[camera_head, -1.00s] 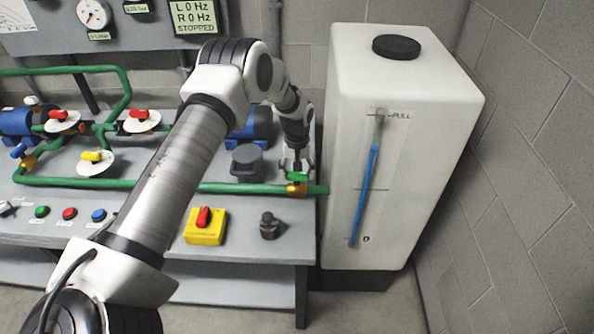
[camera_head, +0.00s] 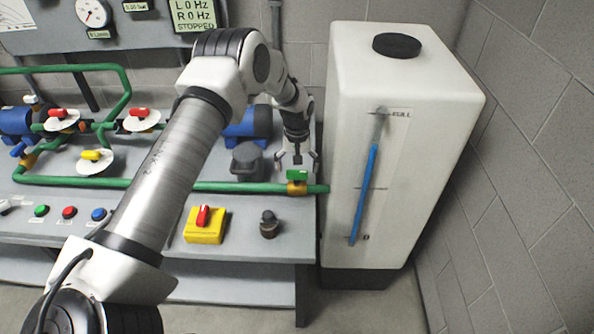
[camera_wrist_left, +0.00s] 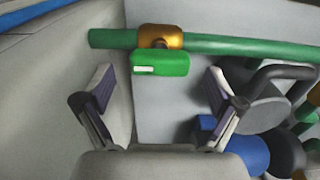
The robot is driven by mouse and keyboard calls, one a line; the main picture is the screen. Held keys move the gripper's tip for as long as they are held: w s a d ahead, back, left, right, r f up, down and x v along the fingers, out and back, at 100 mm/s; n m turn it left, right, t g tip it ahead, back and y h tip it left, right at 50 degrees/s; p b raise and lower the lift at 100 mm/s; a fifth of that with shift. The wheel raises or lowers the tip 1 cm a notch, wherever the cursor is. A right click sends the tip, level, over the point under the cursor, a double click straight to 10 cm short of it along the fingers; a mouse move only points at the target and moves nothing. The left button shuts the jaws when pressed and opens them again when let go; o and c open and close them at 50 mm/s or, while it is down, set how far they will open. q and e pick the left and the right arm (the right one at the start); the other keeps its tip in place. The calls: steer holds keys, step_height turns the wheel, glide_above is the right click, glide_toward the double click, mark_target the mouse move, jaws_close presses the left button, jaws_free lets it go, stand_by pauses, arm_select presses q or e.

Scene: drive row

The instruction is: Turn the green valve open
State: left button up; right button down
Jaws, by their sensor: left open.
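The green valve handle (camera_head: 298,175) sits on a brass valve body (camera_head: 297,189) in the green pipe, close to the white tank. In the left wrist view the green handle (camera_wrist_left: 160,63) lies ahead of the fingers, roughly midway between them, with the brass body (camera_wrist_left: 161,37) behind it. The handle's long side runs along the pipe. My left gripper (camera_head: 298,157) is just behind and above the handle, open and apart from it. In the wrist view the open fingers of the left gripper (camera_wrist_left: 156,100) stand wide with nothing between them. My right gripper is not in view.
The white tank (camera_head: 390,150) with a blue level gauge stands right of the valve. A yellow box with a red switch (camera_head: 204,225) and a dark knob (camera_head: 269,225) are in front.

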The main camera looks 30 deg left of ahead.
mark_target(297, 172)
arm_select(q)
step_height(297, 172, up, 10)
stand_by(0.6)
